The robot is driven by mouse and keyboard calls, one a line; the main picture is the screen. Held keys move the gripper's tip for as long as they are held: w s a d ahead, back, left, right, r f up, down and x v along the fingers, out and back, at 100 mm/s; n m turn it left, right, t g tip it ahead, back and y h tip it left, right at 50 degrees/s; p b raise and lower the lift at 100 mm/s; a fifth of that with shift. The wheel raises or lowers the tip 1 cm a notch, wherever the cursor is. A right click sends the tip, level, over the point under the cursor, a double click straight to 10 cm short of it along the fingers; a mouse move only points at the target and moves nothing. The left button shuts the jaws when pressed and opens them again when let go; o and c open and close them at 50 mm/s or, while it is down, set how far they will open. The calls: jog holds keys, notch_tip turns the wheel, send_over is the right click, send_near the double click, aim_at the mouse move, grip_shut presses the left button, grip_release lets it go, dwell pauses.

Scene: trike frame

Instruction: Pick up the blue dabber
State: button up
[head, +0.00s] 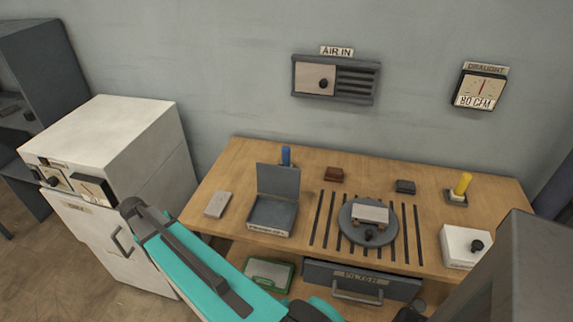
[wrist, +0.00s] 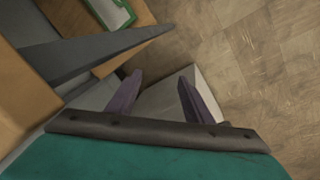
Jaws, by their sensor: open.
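The blue dabber (head: 286,155) stands upright near the back edge of the wooden bench. Only its blue upper part shows in the head view. Its lower end is hidden behind the raised lid of a grey box (head: 277,181). My gripper (wrist: 160,80) shows in the wrist view with its two purple-grey fingers apart and nothing between them. It points down over a pale surface and the tiled floor, away from the dabber. The dabber is not in the wrist view. In the head view my teal arm crosses the lower left, and I cannot make out the fingers.
A yellow-handled dabber (head: 463,184) stands at the bench's right. A round turntable (head: 352,222) with a pale block sits over slots. A brown block (head: 334,174) and a dark block (head: 405,186) lie near the back. A white cabinet (head: 120,140) stands left of the bench (head: 227,165).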

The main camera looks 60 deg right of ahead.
jog(key=w+d+r+m+h, duration=0.1)
jog(key=w+d+r, duration=0.2)
jog(key=d+r, duration=0.2)
jog(key=w+d+r+m, duration=0.1)
jog(key=w+d+r, duration=0.2)
jog(key=d+r, duration=0.15)
notch_tip(320, 180, up, 25)
jog(key=m+y+p, duration=0.3)
jog(key=m+y, duration=0.1)
jog(key=m, duration=0.5)
send_over(287, 147)
jog(key=shift+s+d+f, duration=0.1)
jog(key=shift+d+f, duration=0.05)
jog(key=shift+f, duration=0.1)
jog(key=shift+f+p, duration=0.6)
jog(key=shift+f, duration=3.7)
